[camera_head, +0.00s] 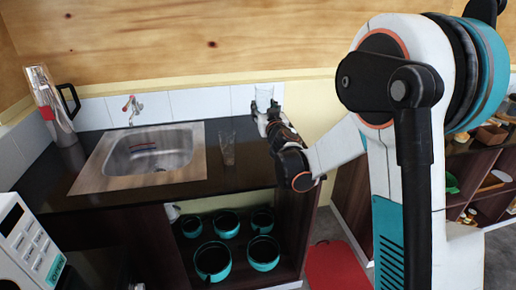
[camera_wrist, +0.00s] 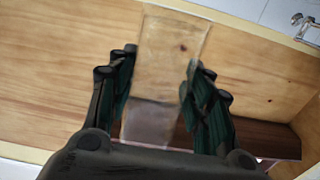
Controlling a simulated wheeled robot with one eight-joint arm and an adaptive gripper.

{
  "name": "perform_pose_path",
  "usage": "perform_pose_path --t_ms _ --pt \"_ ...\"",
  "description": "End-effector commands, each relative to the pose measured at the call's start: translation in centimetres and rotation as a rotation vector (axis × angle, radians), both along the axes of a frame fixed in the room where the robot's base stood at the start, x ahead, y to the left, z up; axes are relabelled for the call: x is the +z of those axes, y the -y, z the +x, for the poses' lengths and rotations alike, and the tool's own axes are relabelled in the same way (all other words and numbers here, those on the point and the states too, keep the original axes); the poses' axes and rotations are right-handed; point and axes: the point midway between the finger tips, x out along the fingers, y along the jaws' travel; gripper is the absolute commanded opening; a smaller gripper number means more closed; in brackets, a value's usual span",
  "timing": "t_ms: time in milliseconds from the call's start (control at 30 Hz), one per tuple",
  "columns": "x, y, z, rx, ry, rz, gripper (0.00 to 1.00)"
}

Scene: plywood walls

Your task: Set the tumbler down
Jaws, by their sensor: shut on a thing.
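A clear tumbler (camera_head: 264,95) is held in my gripper (camera_head: 266,114) above the right end of the dark counter, near the white tiled wall. In the wrist view the see-through tumbler (camera_wrist: 170,60) stands between the two dark fingers of my gripper (camera_wrist: 162,75), which is shut on it. A second clear glass (camera_head: 227,147) stands on the counter between the sink and my gripper. The gap between the held tumbler and the counter is hard to judge.
A steel sink (camera_head: 155,152) with a tap (camera_head: 132,105) is set in the dark counter (camera_head: 238,178). Several teal pots (camera_head: 212,262) sit on the shelf below.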

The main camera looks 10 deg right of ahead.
Motion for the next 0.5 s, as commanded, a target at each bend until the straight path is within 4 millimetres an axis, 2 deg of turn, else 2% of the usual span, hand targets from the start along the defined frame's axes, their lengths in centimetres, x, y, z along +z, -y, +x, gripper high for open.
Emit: perform_pose_path --t_ms 67,167,500 --pt "0.0 0.0 0.7 0.000 0.000 -0.001 0.16" --pt "-1.2 0.0 0.9 0.000 0.000 0.000 0.16" --pt "-9.5 0.0 0.9 0.000 0.000 -0.002 0.16"
